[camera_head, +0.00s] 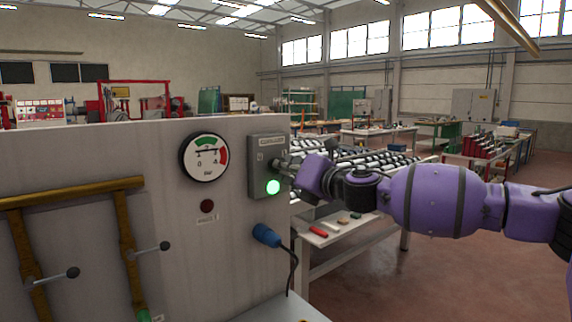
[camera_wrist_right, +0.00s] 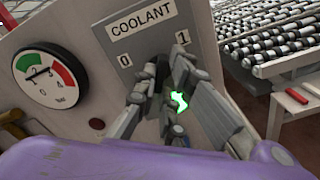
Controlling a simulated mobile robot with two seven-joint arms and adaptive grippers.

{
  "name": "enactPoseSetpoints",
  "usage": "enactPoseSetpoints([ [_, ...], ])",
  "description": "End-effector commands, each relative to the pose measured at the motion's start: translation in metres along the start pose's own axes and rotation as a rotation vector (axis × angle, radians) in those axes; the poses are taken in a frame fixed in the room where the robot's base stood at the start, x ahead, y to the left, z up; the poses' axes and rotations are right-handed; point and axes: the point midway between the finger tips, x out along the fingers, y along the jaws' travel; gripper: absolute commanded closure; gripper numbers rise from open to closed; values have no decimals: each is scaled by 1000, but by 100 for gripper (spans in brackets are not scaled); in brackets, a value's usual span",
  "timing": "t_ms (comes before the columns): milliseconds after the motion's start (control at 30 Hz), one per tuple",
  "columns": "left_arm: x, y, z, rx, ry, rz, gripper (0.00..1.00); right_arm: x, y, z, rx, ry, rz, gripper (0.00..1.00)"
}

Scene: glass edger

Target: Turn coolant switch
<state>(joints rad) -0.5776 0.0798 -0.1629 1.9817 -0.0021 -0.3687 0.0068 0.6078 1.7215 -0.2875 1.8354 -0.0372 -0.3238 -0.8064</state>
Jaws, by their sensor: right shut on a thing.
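The coolant switch box (camera_head: 262,152) is a grey box on the right part of the machine panel, with a green light (camera_head: 273,187) glowing at its lower part. In the right wrist view the box (camera_wrist_right: 128,42) carries a COOLANT label (camera_wrist_right: 141,18) and the marks 0 at left and 1 at right. My right gripper (camera_head: 284,167) reaches the box from the right. In the right wrist view its fingers (camera_wrist_right: 160,85) are closed around the switch knob, which they mostly hide. The green light (camera_wrist_right: 179,102) shows between the fingers. My left gripper is not in view.
A pressure gauge (camera_head: 205,157) sits left of the box, with a dark red button (camera_head: 207,206) below it. A blue plug (camera_head: 266,235) with a cable juts from the panel beneath. Brass pipes (camera_head: 75,190) with levers are at left. A roller table (camera_head: 350,245) stands behind my right arm.

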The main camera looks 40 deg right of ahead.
Motion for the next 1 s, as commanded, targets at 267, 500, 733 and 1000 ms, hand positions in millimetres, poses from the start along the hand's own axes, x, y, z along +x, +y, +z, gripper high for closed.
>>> enactPoseSetpoints([
  [267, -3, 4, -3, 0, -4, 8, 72, 0, 0, -1, 102, 2, 1, 100],
  [500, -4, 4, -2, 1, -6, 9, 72, 0, 0, -2, 128, 3, 0, 100],
  [733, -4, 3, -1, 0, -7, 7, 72, 0, -1, -2, 130, 4, 0, 100],
  [1000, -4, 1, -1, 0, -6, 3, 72, 0, -1, -2, 128, 3, 0, 72],
])
